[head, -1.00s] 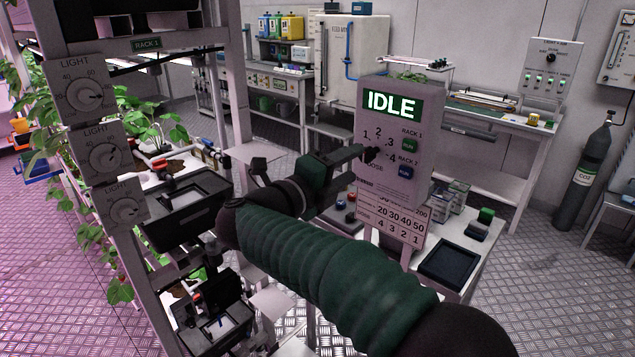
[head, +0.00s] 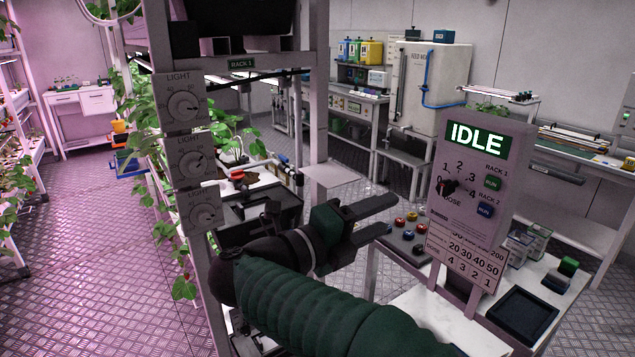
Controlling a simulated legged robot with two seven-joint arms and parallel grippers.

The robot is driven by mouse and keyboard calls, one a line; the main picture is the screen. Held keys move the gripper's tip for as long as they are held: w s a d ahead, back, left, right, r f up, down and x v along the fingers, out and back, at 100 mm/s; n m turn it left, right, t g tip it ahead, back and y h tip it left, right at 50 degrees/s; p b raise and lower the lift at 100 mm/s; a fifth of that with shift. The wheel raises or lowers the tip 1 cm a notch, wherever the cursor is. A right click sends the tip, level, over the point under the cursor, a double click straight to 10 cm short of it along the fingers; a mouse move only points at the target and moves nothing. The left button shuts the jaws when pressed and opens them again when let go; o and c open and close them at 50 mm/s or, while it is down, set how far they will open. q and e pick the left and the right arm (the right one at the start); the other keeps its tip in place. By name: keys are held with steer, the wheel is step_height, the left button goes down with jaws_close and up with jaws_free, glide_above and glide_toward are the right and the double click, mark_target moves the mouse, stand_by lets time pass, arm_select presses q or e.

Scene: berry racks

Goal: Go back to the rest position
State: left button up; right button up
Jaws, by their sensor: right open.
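My right gripper (head: 372,222) is open and empty, with its two fingers pointing right. It is to the left of the dosing panel (head: 473,230) and apart from it in the picture. The panel's screen reads IDLE, with a black dose knob (head: 446,188) and two RUN buttons below it. My green right arm comes in from the bottom and hides part of the rack and table. My left gripper is not in view.
Rack 1 (head: 313,95) with its light dials (head: 183,105) and plants stands left of the gripper. A white table (head: 440,317) holds coloured buttons and a black tray (head: 522,315). The floor aisle at the left (head: 110,240) is clear.

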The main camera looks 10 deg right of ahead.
steer(key=w+a+f+n+t+y, duration=0.2)
steer(key=w+f+n+t+y, duration=0.3)
steer(key=n, duration=0.4)
steer(key=w+a+f+n+t+y, duration=0.25)
steer(key=w+n+t+y, duration=0.3)
steer(key=n, duration=0.45)
steer(key=s+a+f+n+g+y, duration=0.1)
steer(key=s+f+n+g+y, duration=0.2)
steer(key=f, duration=0.4)
steer(key=s+a+f+n+g+y, duration=0.1)
steer(key=f+n+y, duration=0.2)
steer(key=f+n, duration=0.3)
steer(key=s+d+f+n+g, duration=0.3)
steer(key=s+f+g, duration=0.2)
steer(key=s+f, duration=0.6)
steer(key=s+d+f+n+g, duration=0.3)
steer(key=s+f+g, duration=0.3)
steer(key=s+f, duration=0.5)
steer(key=w+p+v, duration=0.1)
steer(key=p+v, duration=1.2)
steer(key=v, duration=0.1)
steer(key=shift+r, duration=0.5)
